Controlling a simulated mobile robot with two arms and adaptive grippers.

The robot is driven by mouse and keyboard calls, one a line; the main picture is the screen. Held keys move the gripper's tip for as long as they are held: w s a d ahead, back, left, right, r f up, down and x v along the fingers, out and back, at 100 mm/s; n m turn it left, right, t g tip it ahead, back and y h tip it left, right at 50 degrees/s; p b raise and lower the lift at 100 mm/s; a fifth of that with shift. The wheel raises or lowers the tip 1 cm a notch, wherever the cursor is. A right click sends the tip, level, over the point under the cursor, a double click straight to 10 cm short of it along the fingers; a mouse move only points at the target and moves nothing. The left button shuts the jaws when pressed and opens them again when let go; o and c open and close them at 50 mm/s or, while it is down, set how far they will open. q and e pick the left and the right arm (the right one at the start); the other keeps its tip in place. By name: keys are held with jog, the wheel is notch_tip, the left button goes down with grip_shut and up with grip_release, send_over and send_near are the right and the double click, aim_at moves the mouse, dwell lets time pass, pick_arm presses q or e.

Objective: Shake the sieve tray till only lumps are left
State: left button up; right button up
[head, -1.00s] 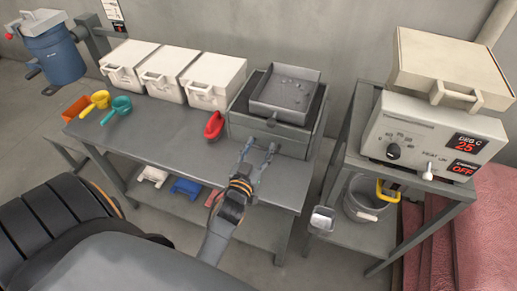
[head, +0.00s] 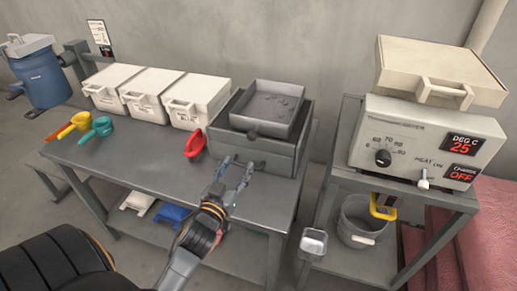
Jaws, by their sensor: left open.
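The sieve tray (head: 294,124) is a grey square tray with raised walls. It sits on top of a dark grey box (head: 260,150) at the right end of the workbench. Several small dark lumps (head: 275,101) lie on its floor; whether finer material is among them is too small to tell. A dark knob or handle (head: 252,134) shows at the tray's front. My left gripper (head: 241,163) is open and empty, in front of the box and below the tray, apart from the tray. My right gripper is not in view.
Three white lidded boxes (head: 200,97), a red scoop (head: 195,144) and orange, yellow and teal scoops (head: 102,126) stand on the bench (head: 140,153). At right, a heater unit (head: 425,140) is on a stand, with a bucket (head: 362,215) below.

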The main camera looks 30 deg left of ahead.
aim_at(251, 139)
pick_arm(q)
jog(key=x, duration=0.4)
jog(key=p+x, duration=0.1)
jog(key=x, duration=0.3)
jog(key=p+x, duration=0.1)
jog(key=x, duration=0.3)
jog(key=shift+w+a, duration=0.3)
jog(key=shift+a, duration=0.15)
jog(key=shift+w, duration=0.4)
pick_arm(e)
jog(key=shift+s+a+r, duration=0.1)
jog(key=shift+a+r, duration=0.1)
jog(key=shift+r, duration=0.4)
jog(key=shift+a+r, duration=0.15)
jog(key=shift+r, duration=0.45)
pick_arm(q)
grip_shut()
